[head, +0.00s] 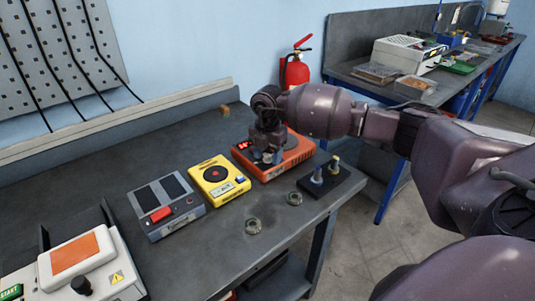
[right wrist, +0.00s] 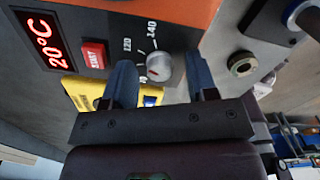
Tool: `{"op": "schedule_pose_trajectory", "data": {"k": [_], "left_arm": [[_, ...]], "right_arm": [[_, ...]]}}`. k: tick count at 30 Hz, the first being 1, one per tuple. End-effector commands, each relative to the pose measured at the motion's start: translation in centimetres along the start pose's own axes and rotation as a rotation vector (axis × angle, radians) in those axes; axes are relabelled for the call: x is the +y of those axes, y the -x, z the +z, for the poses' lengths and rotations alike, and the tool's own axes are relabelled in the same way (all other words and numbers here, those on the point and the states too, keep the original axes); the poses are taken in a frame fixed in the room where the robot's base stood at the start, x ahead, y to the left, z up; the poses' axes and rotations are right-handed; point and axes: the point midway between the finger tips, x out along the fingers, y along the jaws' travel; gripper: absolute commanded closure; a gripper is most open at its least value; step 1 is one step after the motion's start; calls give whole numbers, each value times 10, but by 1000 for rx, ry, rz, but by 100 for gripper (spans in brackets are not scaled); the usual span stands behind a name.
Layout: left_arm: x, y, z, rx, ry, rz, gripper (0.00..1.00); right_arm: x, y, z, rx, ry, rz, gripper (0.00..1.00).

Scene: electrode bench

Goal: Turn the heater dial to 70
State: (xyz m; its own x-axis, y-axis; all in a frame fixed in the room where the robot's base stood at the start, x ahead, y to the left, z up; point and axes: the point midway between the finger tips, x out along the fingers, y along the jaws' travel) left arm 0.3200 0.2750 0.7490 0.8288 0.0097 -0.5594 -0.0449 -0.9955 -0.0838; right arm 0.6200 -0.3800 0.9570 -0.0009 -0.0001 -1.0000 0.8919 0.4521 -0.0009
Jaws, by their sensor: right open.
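The orange heater (head: 292,160) stands on the bench, partly hidden by my right arm. In the right wrist view its red display (right wrist: 45,40) reads 20°C, beside a red START button (right wrist: 94,54). The grey heater dial (right wrist: 159,66) shows there with scale marks 120 and 140 near it; its pointer is hard to read. My right gripper (head: 267,158) is at the heater's front. In the right wrist view the right gripper (right wrist: 160,72) is open, with one blue finger on each side of the dial and visible gaps between. My left gripper is out of view.
A yellow device (head: 219,181) and a grey twin-plate device (head: 166,205) stand left of the heater. A black block with pegs (head: 332,183) is to its right. Two small round fittings, one at the front (head: 253,226) and one nearer the block (head: 295,198), lie on the bench.

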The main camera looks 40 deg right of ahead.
Motion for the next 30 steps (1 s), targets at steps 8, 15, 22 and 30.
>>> {"op": "schedule_pose_trajectory", "data": {"k": [8,15,22,30], "left_arm": [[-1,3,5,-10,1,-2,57],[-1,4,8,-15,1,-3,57],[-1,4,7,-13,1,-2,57],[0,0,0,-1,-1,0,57]], "right_arm": [[0,0,0,0,0,0,60],[0,0,0,0,0,0,96],[0,1,0,0,20,1,96],[1,1,0,-2,147,2,96]]}}
